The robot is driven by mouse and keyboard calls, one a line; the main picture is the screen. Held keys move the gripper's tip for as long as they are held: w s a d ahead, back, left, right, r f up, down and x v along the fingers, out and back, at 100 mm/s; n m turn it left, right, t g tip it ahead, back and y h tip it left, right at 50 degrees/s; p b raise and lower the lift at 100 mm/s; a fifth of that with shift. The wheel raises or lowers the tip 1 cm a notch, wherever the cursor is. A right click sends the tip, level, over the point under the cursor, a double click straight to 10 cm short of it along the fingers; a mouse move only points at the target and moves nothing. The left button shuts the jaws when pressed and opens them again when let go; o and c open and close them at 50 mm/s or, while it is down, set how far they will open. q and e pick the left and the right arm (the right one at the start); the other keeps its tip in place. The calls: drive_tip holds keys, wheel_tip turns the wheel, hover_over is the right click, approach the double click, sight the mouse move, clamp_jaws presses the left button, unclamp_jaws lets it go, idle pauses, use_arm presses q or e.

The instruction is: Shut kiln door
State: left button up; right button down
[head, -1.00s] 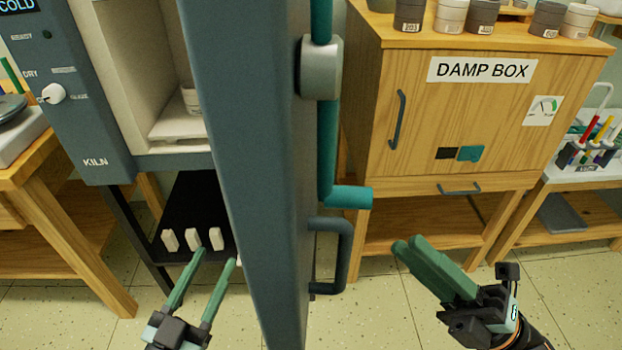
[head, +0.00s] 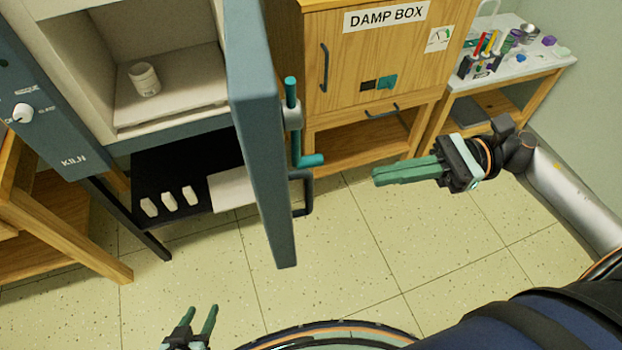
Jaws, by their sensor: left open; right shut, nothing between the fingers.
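The kiln (head: 62,140) stands at the left with its chamber open, and a small white jar (head: 145,80) is inside. The blue-grey kiln door (head: 263,150) stands swung out, seen nearly edge-on. A teal latch handle (head: 293,125) and a dark pull handle (head: 303,195) are on its right side. My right gripper (head: 376,177) is shut and empty, to the right of the door and apart from the handles. My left gripper (head: 202,312) is open and empty at the bottom of the view, below and left of the door's lower edge.
A wooden damp box (head: 350,70) stands just right of the door. A table with art tools (head: 530,65) is at the far right. A black shelf (head: 165,170) with small white blocks lies under the kiln. A wooden table (head: 50,220) is at the left. The floor in front is clear.

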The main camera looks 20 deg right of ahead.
drive_tip(key=w+a+p, duration=0.1)
drive_tip(key=a+p, duration=0.2)
drive_tip(key=a, duration=0.8)
drive_tip(key=shift+a, duration=0.25)
